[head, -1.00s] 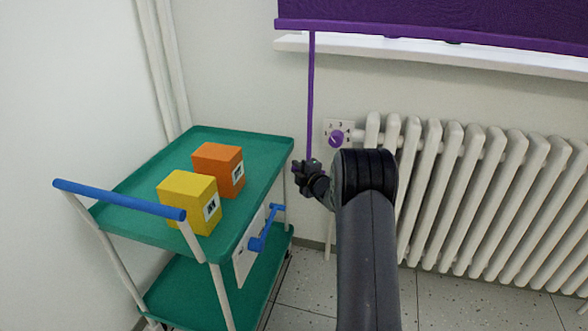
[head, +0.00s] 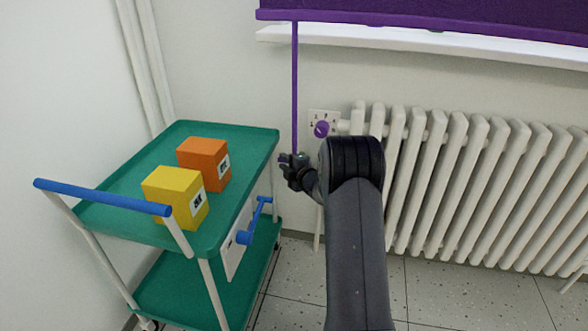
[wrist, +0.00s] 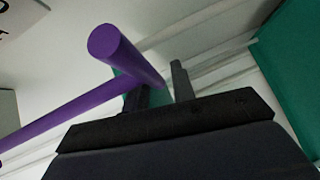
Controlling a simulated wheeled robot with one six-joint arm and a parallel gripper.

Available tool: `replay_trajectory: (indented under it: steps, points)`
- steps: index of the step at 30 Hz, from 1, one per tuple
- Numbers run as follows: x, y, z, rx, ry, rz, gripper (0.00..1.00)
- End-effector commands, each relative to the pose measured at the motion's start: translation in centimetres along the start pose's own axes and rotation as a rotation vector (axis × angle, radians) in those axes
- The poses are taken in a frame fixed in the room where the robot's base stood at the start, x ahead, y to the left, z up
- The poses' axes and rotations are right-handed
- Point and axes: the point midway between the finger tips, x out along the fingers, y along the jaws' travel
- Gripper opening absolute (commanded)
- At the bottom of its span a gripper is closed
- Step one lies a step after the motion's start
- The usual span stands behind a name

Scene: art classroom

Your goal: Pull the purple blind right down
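The purple blind (head: 400,12) shows only its lower part at the top of the head view, its bottom edge just above the window sill. A thin purple pull (head: 295,85) hangs straight from that edge. My gripper (head: 292,162) is at the pull's lower end. In the wrist view, the pull's rod runs in from the lower left to a thick purple handle (wrist: 130,62) with a round end. The handle runs between the fingers of my gripper (wrist: 160,88), which look narrowly closed on it. The exact contact is partly hidden.
A green trolley (head: 110,218) with a blue rail stands at the left, carrying a yellow box (head: 168,192) and an orange box (head: 200,160). A white radiator (head: 480,180) fills the wall at the right. A purple knob (head: 321,129) sits on a wall plate.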

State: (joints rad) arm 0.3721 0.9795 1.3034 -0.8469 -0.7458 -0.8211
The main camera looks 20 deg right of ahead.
Motion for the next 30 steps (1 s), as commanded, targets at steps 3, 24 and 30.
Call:
replay_trajectory:
  steps: [3, 24, 30]
  points:
    - [-1.9, 0.2, 0.1, 0.003, -0.004, -0.002, 0.23]
    - [-9.8, -0.1, 0.0, 0.000, 0.000, -0.001, 0.23]
    - [-9.8, -0.1, 0.0, 0.000, 0.000, -0.001, 0.23]
